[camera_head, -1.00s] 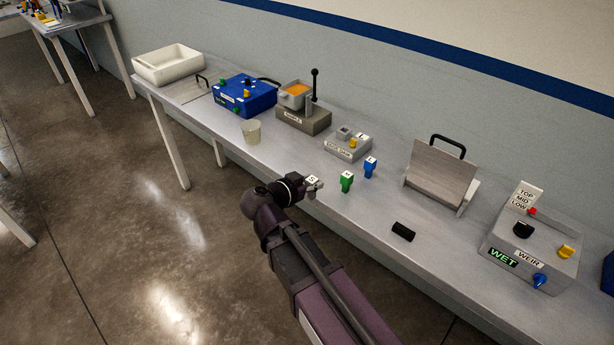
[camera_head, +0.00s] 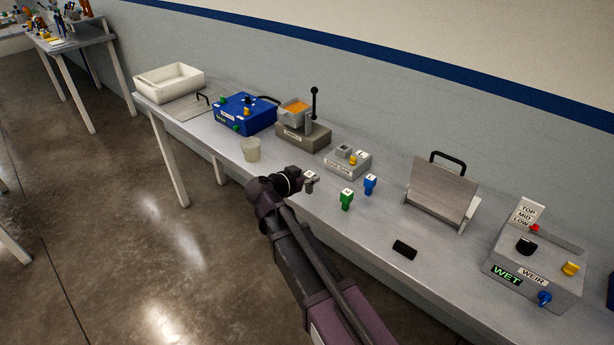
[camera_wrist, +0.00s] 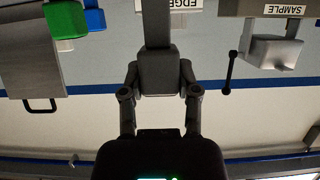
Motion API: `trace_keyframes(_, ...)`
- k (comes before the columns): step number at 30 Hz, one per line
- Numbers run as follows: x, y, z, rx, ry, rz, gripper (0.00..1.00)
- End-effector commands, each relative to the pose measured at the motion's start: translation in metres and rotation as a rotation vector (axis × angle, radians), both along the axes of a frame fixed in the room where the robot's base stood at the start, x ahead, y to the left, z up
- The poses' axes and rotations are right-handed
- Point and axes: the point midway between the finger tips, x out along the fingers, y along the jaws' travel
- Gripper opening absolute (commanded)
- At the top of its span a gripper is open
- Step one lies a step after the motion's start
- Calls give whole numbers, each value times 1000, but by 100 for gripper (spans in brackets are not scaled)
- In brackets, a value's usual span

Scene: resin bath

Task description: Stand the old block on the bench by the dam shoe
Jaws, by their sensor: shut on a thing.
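My gripper (camera_head: 309,183) is shut on a grey block (camera_wrist: 156,30) with a white lettered top, seen small in the head view. The block is held over the bench (camera_head: 330,222), near its front edge; whether it touches the bench I cannot tell. The dam shoe appears to be the low grey box (camera_head: 335,166) behind and right of my gripper, with a yellow knob on it and a label starting with EDGE. Part of that label shows at the top of the wrist view. A green block (camera_head: 346,202) and a blue block (camera_head: 370,185) stand right of my gripper.
Bench before the plate is mostly clear.

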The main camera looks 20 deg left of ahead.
Motion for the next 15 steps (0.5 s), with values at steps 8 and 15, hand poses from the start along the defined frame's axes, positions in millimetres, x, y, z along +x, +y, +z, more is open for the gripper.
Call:
trace_keyframes(8,38,17,-4,-1,0,1,2)
trace_keyframes(15,42,18,-4,-1,0,1,2)
